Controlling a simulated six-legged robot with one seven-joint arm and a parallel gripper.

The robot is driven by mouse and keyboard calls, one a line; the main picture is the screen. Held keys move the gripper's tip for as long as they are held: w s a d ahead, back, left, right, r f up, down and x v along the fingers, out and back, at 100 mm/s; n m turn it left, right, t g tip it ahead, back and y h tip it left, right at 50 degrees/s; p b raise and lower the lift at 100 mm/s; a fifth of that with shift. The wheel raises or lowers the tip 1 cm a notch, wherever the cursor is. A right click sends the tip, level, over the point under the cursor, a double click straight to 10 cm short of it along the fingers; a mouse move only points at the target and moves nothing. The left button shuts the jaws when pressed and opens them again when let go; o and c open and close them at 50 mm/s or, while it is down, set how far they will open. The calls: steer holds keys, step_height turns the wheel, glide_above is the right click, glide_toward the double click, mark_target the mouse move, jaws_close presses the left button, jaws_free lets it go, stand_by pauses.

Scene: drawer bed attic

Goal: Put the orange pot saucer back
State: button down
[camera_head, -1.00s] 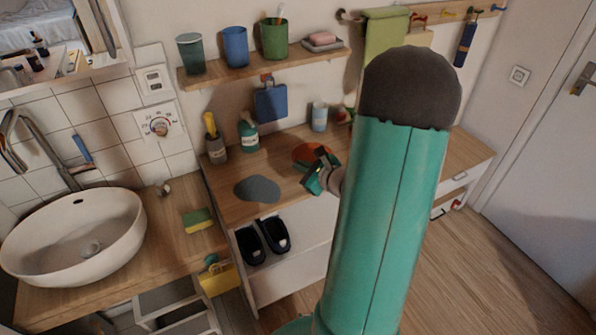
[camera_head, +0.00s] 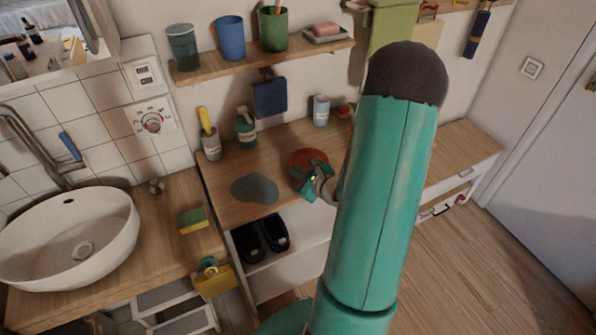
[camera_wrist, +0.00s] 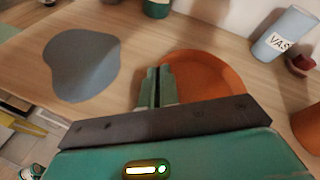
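The orange pot saucer (camera_head: 306,157) is at the wooden counter, right of a grey flat patch (camera_head: 255,189). In the wrist view the saucer (camera_wrist: 208,78) is a shallow round dish, its near part hidden behind my gripper's palm. My gripper (camera_head: 312,172) is at the saucer's near side. In the wrist view the fingers (camera_wrist: 157,78) are close together at the saucer's left rim, one outside and one over the dish, seemingly shut on the rim. I cannot tell whether the saucer touches the counter.
A pale blue cup marked VAS (camera_wrist: 284,33) and a small red object (camera_wrist: 301,62) stand right of the saucer. A green bottle (camera_head: 245,130) and a grey holder (camera_head: 210,144) stand at the back left. A shelf (camera_head: 262,60) hangs above. The basin (camera_head: 70,240) is left.

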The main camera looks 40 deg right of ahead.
steer(key=shift+w+f, duration=0.2)
steer(key=shift+f, duration=0.4)
steer(key=shift+s+r, duration=0.15)
steer(key=shift+s, duration=0.1)
steer(key=shift+w, duration=0.15)
steer(key=shift+f, duration=0.25)
steer(key=c, duration=1.6)
jaws_free()
steer(key=shift+c, duration=0.2)
